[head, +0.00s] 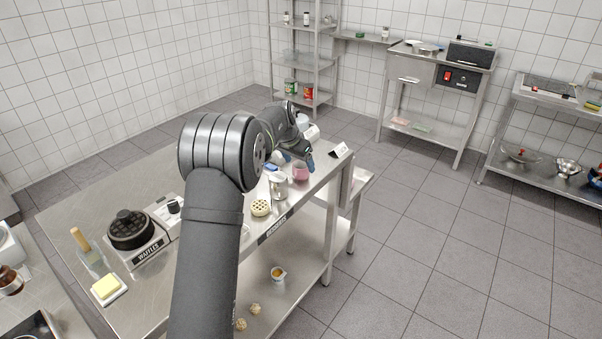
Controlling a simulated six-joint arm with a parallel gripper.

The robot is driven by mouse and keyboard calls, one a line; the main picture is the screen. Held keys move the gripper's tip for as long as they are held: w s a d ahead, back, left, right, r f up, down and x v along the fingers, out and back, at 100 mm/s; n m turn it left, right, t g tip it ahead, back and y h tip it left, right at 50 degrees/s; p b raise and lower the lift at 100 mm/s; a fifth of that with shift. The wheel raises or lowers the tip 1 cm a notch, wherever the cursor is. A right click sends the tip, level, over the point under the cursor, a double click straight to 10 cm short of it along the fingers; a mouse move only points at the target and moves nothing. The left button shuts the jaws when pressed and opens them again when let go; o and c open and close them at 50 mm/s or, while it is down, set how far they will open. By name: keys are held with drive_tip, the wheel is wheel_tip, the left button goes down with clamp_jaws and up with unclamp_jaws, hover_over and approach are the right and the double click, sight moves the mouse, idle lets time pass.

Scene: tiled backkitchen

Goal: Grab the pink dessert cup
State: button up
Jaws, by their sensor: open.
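The pink dessert cup (300,173) stands near the right edge of the steel table (160,162), small in the head view. My gripper (296,159) is at the cup, with its bluish fingertips pointing down. It is open, with one fingertip toward each side of the cup's upper part in the picture. I cannot tell whether the fingers touch the cup or how far they reach down around it.
A metal cup (278,186) and a round waffle (261,208) stand close by, toward the front. A waffle iron (130,229) and butter (106,287) are at the left. My arm hides part of the table.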

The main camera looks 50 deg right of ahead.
sight(301, 167)
drive_tip(key=x, duration=0.4)
drive_tip(key=shift+w+d+f, duration=0.2)
drive_tip(key=shift+w+d, duration=0.05)
drive_tip(key=shift+d, duration=0.05)
drive_tip(key=c, duration=1.1)
drive_tip(key=shift+r, duration=0.1)
